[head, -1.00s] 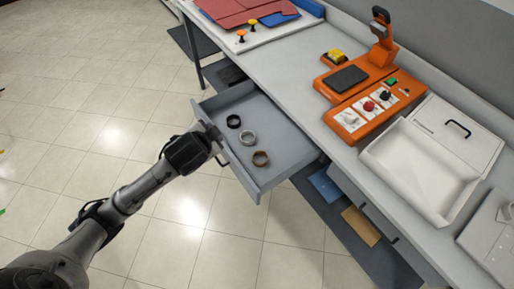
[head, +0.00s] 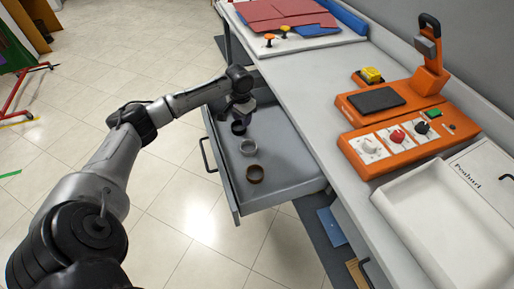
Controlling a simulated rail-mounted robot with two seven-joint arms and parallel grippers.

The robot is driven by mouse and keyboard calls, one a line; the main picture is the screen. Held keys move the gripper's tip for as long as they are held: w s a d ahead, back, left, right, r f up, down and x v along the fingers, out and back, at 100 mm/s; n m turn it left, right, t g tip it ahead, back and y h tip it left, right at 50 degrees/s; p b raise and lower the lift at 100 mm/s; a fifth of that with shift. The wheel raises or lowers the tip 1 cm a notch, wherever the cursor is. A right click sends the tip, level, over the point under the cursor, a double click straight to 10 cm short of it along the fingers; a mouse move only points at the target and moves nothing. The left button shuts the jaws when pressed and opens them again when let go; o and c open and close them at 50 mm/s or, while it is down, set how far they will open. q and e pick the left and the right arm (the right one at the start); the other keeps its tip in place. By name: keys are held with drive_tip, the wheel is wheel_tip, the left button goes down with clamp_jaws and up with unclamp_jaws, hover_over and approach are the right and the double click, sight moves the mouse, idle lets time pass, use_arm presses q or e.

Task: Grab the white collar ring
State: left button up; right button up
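The white collar ring (head: 248,147) looks light grey and lies in the open grey drawer (head: 287,188), between a black ring (head: 239,128) and a brown ring (head: 255,174). My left gripper (head: 243,106) is over the far end of the drawer, above and just beyond the black ring, apart from the white ring. It points down into the drawer. Its fingers are small and dark here, so I cannot tell whether they are open or shut. My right gripper is out of view.
The counter (head: 310,105) runs along the drawer's right side. It bears an orange machine (head: 398,150) with knobs and a white tray (head: 446,232). A pressing board with red cloth (head: 290,13) is at the back. The tiled floor left of the drawer is clear.

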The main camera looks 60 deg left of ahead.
use_arm(q)
wheel_tip(320, 180, down, 3)
drive_tip(key=b, duration=0.3)
hover_over(243, 146)
wheel_tip(243, 146, down, 6)
drive_tip(key=shift+w+d+r, duration=0.1)
drive_tip(key=shift+r, duration=0.15)
drive_tip(key=shift+f, duration=0.6)
wheel_tip(243, 146, down, 4)
drive_tip(key=b, duration=0.2)
drive_tip(key=shift+b, duration=0.3)
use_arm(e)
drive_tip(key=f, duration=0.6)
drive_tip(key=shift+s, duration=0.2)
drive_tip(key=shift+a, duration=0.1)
use_arm(q)
drive_tip(key=shift+c, duration=0.9)
clamp_jaws()
